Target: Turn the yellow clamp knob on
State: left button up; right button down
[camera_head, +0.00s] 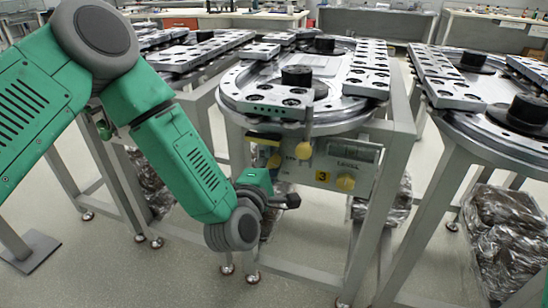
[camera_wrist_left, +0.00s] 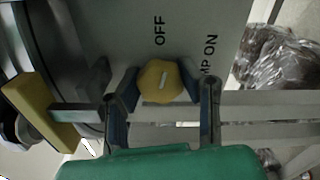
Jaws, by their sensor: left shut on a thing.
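The yellow clamp knob (camera_wrist_left: 160,81) sits on a grey panel, with a pale pointer mark on its face. The panel prints "OFF" and a partly hidden "...MP ON" beside it. My left gripper (camera_wrist_left: 160,90) has one finger on each side of the knob and is shut on it. In the head view the knob (camera_head: 273,160) shows just above my green left hand (camera_head: 258,181), on the front panel under the middle ring track (camera_head: 235,101). The fingertips are largely hidden there. My right gripper is not in view.
Two other yellow knobs, one higher (camera_head: 303,150) and one lower (camera_head: 346,184), sit to the right on the same panel. A yellow block (camera_wrist_left: 38,108) is at the left in the wrist view. Metal table legs and another ring track (camera_head: 500,132) stand at right.

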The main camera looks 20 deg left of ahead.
pick_arm(q)
jog(key=m+p, duration=0.1)
jog(key=m, duration=0.1)
jog(key=m+p, duration=0.1)
jog(key=shift+s+a+f+m, duration=0.15)
jog(key=shift+a+f+m, duration=0.05)
jog(key=shift+m, duration=0.2)
jog(key=m+p, duration=0.2)
jog(key=m, duration=0.2)
jog(key=shift+m, duration=0.3)
jog(key=m+p, duration=0.1)
jog(key=m, duration=0.2)
jog(key=shift+p, duration=0.4)
jog(key=shift+m+p, duration=0.7)
jog(key=shift+m, duration=1.2)
jog(key=shift+r, duration=0.1)
jog(key=o, duration=1.1)
jog(key=shift+o, duration=0.5)
